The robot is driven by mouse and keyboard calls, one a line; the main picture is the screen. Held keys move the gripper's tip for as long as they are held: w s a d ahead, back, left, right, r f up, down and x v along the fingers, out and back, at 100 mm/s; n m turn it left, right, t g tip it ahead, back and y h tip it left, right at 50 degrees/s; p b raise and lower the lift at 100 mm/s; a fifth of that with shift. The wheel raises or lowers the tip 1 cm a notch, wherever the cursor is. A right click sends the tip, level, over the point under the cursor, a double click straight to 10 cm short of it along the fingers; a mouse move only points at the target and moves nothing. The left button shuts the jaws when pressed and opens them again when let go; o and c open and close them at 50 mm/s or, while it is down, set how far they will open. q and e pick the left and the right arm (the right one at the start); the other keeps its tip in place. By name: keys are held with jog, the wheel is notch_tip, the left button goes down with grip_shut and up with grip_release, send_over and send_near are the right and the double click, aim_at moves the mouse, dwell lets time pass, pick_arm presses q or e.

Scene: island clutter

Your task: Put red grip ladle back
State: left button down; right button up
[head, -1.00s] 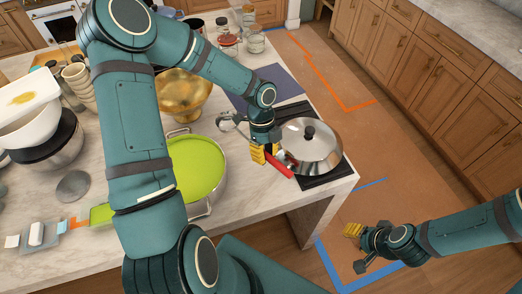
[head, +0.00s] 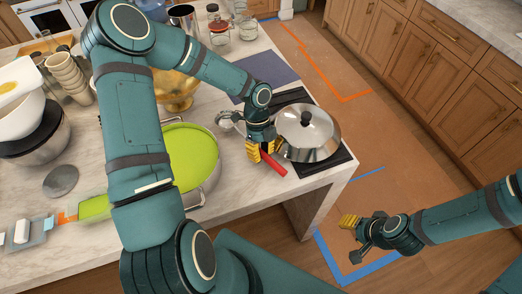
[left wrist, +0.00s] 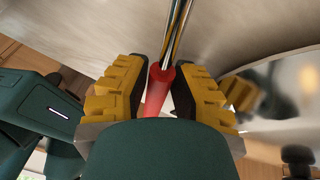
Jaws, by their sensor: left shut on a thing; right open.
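My left gripper (head: 264,149) is shut on the red grip (head: 272,163) of the ladle, over the near right part of the island. In the left wrist view the red grip (left wrist: 157,90) sits between the yellow finger pads, with a thin metal shaft running from its end. A silver pot with a domed lid (head: 308,138) stands just right of the gripper, on a black cooktop (head: 328,170). My right gripper (head: 353,238) is open and empty, off the island above the floor.
A wide pan with lime-green contents (head: 197,155) and a gold bowl (head: 178,92) are left of the gripper, partly behind my left arm. Stacked bowls (head: 30,135) and cups (head: 67,75) crowd the far left. Jars (head: 220,40) stand at the back. A dark mat (head: 266,73) lies bare.

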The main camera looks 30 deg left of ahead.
pick_arm(q)
jog(key=shift+f+b, duration=0.3)
jog(key=shift+f, duration=0.3)
dwell(0.3)
